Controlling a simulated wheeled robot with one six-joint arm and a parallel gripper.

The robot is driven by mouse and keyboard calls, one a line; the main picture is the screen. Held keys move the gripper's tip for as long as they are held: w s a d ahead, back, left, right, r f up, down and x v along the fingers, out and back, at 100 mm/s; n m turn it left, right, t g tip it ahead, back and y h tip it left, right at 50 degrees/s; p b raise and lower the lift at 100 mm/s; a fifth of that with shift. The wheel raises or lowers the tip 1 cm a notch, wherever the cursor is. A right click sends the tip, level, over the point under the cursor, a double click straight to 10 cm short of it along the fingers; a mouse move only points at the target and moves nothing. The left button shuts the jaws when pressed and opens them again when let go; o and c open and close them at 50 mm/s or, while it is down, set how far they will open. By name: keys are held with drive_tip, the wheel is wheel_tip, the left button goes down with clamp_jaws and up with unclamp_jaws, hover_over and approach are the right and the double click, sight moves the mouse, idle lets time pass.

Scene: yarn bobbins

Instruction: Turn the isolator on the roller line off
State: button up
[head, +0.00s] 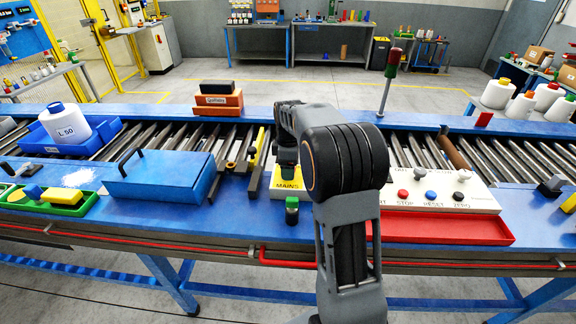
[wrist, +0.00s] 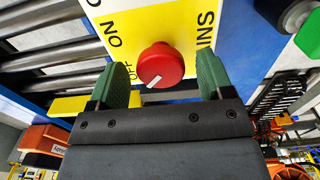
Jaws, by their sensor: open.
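The isolator is a yellow plate marked MAINS (head: 287,184) on the blue roller line, and its red round knob is hidden by my arm in the head view. The wrist view shows the red knob (wrist: 160,66) on the yellow plate (wrist: 190,22), with ON and OFF lettering on its left. The white mark on the knob points to the lower left, near the partly covered OFF lettering. My gripper (wrist: 158,68) is open, with one green finger on each side of the knob and a visible gap at each side. Contact cannot be seen.
A blue lidded box (head: 162,178) lies to the left. A white button panel (head: 440,192) and a red tray (head: 450,230) lie to the right. Rollers run behind.

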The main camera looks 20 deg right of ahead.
wheel_tip(320, 180, up, 14)
drive_tip(key=shift+b, duration=0.35)
drive_tip(key=shift+f, duration=0.1)
idle(0.6)
